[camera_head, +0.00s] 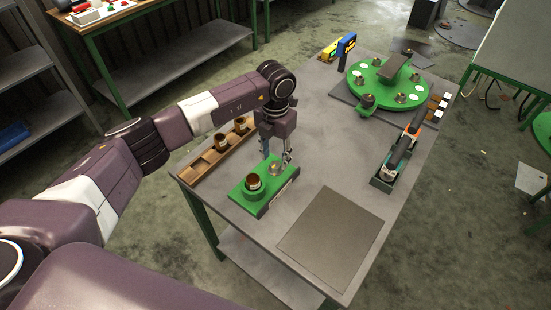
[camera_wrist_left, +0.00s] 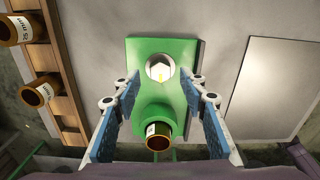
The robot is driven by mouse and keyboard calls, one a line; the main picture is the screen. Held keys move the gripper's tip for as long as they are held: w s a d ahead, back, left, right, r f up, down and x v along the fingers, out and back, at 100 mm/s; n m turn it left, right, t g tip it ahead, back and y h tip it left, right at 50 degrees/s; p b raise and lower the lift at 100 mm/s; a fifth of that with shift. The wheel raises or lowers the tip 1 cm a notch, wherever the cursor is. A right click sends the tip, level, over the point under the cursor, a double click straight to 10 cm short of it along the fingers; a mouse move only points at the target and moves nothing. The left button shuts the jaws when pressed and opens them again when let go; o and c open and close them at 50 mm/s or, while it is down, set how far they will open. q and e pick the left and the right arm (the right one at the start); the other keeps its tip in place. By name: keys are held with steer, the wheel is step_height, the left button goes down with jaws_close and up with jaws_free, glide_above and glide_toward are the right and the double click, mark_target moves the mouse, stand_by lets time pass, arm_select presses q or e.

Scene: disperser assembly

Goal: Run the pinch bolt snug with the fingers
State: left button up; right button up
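My left gripper (camera_head: 276,162) points down over the green fixture block (camera_head: 248,196) on the table. In the left wrist view its two blue-padded fingers (camera_wrist_left: 162,84) are spread wide with nothing between the pads. My right gripper is out of view.
A wooden rack (camera_head: 210,160) with brown parts stands left of the block. A grey mat (camera_head: 333,236) lies to the right, bare. A green round turntable (camera_head: 390,82), a tool in a tray (camera_head: 384,183) and a yellow-blue item (camera_head: 338,48) are farther back.

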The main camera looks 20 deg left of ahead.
mark_target(275, 164)
arm_select(q)
steer(key=shift+f, duration=1.45)
jaws_close()
steer(key=m+b, duration=0.2)
steer(key=shift+w+f+b, duration=0.1)
steer(key=shift+f+b, duration=0.1)
steer(key=shift+b, duration=0.1)
steer(key=shift+r+m, duration=0.1)
steer(key=shift+m, duration=0.2)
steer(key=shift+r, duration=0.15)
